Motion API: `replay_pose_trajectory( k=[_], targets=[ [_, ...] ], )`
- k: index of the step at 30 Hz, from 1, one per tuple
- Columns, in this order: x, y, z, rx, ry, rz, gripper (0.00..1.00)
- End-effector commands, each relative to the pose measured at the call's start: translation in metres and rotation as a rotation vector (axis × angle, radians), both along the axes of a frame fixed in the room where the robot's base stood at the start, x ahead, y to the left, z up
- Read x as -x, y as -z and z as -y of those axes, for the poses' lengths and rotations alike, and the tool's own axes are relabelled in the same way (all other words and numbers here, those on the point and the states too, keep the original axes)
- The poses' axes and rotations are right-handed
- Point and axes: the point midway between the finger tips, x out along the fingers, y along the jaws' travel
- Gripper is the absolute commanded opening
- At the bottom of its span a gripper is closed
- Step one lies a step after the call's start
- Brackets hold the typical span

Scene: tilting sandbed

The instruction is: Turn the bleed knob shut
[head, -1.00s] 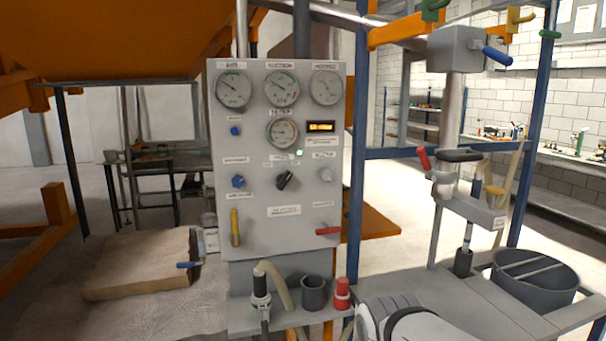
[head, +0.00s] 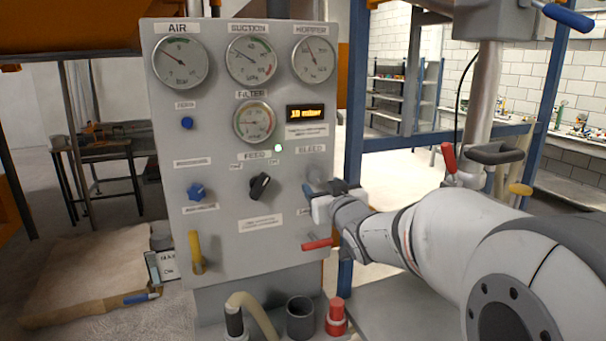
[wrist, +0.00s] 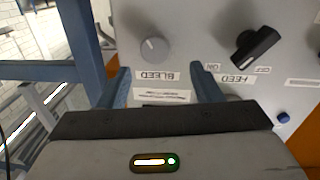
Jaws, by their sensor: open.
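The bleed knob (wrist: 154,50) is a small round grey knob with a pale pointer mark, on the grey control panel (head: 225,235). In the wrist view it stands above the upside-down BLEED label, a little left of centre between and beyond my fingertips. My gripper (wrist: 160,69) is open, with its two blue-grey fingers either side of the label and nothing between them. I cannot tell whether the fingertips touch the panel. In the head view my gripper (head: 318,187) is at the panel's right side, just below the BLEED label, and mostly hides the knob.
The black feed knob (head: 259,186) is left of my gripper; it also shows in the wrist view (wrist: 256,46). A red lever (head: 317,244) sits just below my gripper. A blue knob (head: 196,191) and yellow lever (head: 196,252) are farther left. Blue frame bars stand right of the panel.

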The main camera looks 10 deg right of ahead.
Motion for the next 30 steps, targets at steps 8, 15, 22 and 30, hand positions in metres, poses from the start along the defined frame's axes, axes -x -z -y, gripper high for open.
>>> replay_pose_trajectory(
  k=[8,15,22,30],
  targets=[
    [-0.042,0.0,0.004,0.0,0.014,-0.005,0.59],
    [-0.063,0.0,0.004,0.0,0.02,-0.003,0.59],
    [-0.066,0.001,0.005,0.0,0.022,-0.003,0.59],
    [-0.066,0.001,0.005,0.0,0.022,-0.003,0.45]
  ],
)
